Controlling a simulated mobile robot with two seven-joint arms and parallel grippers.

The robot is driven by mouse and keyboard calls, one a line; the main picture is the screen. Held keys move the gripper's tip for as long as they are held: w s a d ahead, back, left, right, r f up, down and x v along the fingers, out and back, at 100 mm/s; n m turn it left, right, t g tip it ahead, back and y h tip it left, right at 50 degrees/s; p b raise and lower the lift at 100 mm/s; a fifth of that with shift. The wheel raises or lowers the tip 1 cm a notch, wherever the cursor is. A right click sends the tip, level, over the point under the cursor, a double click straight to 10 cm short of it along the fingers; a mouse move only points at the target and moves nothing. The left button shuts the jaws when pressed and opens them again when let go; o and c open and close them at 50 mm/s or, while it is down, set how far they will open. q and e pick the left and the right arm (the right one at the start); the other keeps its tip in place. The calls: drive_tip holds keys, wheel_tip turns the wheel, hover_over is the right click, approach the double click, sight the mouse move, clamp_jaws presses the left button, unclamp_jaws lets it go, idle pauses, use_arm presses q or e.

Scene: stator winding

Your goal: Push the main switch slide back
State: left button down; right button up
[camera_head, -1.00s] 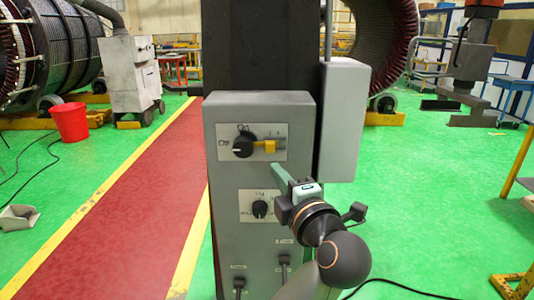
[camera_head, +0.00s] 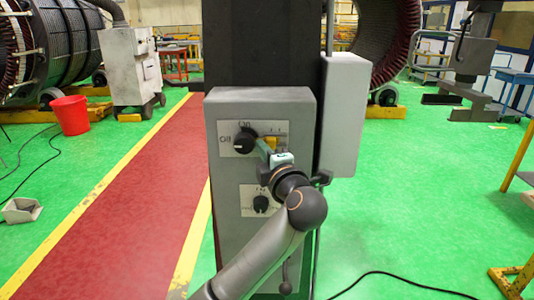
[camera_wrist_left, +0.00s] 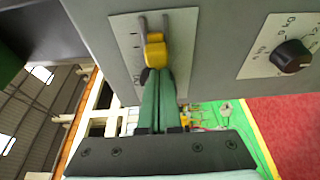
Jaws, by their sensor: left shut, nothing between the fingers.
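The main switch slide is a small yellow block (camera_head: 271,142) on a pale plate at the top of the grey control box. A black rotary knob (camera_head: 243,144) sits to its left on the same plate. In the left wrist view the yellow slide (camera_wrist_left: 155,53) shows at upper middle, between two dark rails. My left gripper (camera_head: 262,145) has its thin green fingers shut and empty, with the tips at the slide. In the wrist view the fingertips (camera_wrist_left: 164,74) meet the near edge of the slide; I cannot tell whether they touch. The fingers partly hide the plate and knob.
A second black knob (camera_head: 261,204) is lower on the box (camera_head: 228,260); it also shows in the wrist view (camera_wrist_left: 291,55). A grey side box (camera_head: 342,115) stands close to the right. A black cable (camera_head: 400,282) lies on the green floor, which is mostly open around.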

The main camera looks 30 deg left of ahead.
idle(0.3)
use_arm(q)
drive_tip(key=shift+w+d+p, duration=0.6)
drive_tip(key=shift+d+p, duration=0.2)
drive_tip(key=shift+d, duration=0.15)
use_arm(e)
drive_tip(key=shift+r, duration=0.7)
use_arm(q)
drive_tip(key=shift+d, duration=0.1)
use_arm(e)
drive_tip(key=shift+r, duration=0.1)
